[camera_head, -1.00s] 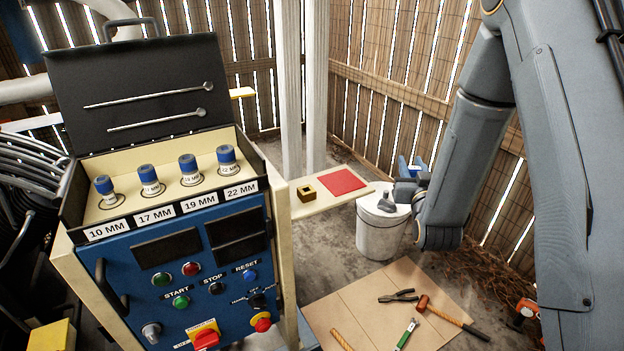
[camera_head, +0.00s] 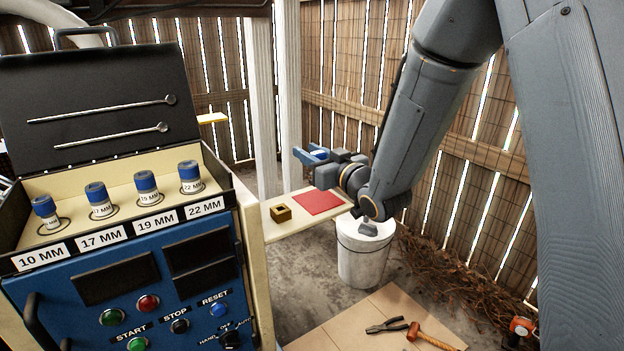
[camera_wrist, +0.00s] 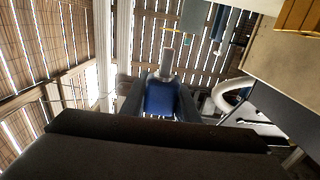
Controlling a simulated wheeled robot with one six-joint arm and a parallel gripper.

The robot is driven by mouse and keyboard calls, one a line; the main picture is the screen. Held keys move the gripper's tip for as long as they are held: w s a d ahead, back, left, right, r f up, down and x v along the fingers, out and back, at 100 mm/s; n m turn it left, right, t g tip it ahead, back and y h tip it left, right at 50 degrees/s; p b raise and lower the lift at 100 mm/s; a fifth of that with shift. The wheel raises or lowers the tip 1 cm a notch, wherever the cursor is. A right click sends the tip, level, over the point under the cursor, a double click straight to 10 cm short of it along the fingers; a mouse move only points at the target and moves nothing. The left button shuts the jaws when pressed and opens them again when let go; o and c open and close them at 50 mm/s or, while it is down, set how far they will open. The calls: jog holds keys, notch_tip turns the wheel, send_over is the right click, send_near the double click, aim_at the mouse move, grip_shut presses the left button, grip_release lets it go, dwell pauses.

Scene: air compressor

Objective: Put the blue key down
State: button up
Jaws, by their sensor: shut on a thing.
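My gripper (camera_head: 314,156) is shut on the blue key, which it holds in the air. In the wrist view the blue key (camera_wrist: 160,98) sits between the dark fingers, with a grey metal end pointing away from my gripper. In the head view my gripper is above the narrow cream board (camera_head: 292,230), around the side of the red mat (camera_head: 320,202). The key's full shape is hard to tell there.
A yellow block with a square hole (camera_head: 281,213) stands on the board left of the mat. A white bucket (camera_head: 362,255) is below my arm. The blue control panel (camera_head: 130,300) with several labelled sockets (camera_head: 146,187) is at left. Tools lie on cardboard (camera_head: 345,325).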

jog(key=shift+f, duration=2.65)
jog(key=shift+f, duration=0.2)
jog(key=o, duration=1.1)
jog(key=shift+c, duration=0.2)
jog(key=shift+r, duration=0.2)
jog(key=b+v, duration=0.1)
jog(key=v, duration=1.1)
